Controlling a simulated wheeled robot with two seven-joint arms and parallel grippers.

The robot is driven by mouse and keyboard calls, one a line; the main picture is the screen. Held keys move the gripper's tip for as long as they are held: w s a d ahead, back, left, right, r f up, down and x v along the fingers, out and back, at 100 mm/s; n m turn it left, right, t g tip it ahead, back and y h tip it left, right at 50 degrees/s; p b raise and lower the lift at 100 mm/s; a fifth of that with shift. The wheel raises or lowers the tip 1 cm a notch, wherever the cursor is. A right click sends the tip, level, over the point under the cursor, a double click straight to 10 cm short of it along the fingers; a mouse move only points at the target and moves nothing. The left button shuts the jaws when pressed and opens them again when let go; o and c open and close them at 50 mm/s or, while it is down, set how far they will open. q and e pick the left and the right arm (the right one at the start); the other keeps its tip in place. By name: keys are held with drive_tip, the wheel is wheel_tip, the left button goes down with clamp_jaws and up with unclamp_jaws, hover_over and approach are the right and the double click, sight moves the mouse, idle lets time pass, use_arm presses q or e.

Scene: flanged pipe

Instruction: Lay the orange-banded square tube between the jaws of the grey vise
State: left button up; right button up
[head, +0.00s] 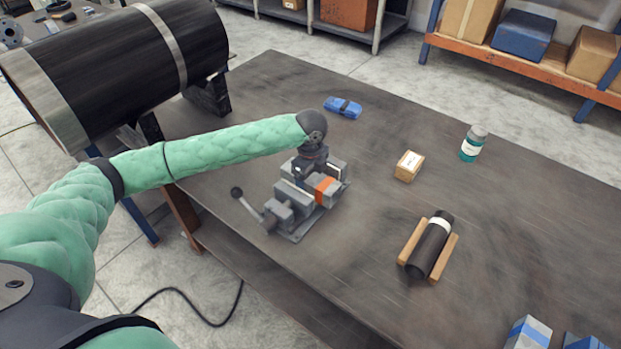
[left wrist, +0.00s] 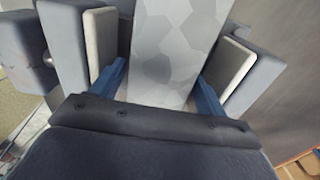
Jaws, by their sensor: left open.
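The grey vise (head: 279,207) stands on the dark workbench with its lever handle to the left. The orange-banded square tube (head: 327,187) is at the vise, its orange-banded end showing to the right of my gripper. In the left wrist view the grey tube (left wrist: 170,50) lies between the two pale-faced vise jaws (left wrist: 240,70). My left gripper (head: 308,168) is over the vise and tube. Its blue fingers (left wrist: 162,90) are open, one on each side of the tube, inside the jaws. The tube's underside is hidden. My right gripper is not in view.
A large black pipe (head: 120,65) lies left of the vise. A blue item (head: 343,107), a small box (head: 409,166), a bottle (head: 473,144) and a black cylinder on wooden rails (head: 430,246) are on the bench. Blue-banded blocks (head: 528,333) are at the front right.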

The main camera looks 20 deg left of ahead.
use_arm(q)
drive_tip(key=shift+s+f, duration=0.1)
drive_tip(key=shift+r, duration=0.35)
wheel_tip(320, 180, up, 6)
drive_tip(key=shift+f+b, duration=0.1)
drive_tip(key=shift+b, duration=1.15)
drive_tip(key=shift+r, duration=0.75)
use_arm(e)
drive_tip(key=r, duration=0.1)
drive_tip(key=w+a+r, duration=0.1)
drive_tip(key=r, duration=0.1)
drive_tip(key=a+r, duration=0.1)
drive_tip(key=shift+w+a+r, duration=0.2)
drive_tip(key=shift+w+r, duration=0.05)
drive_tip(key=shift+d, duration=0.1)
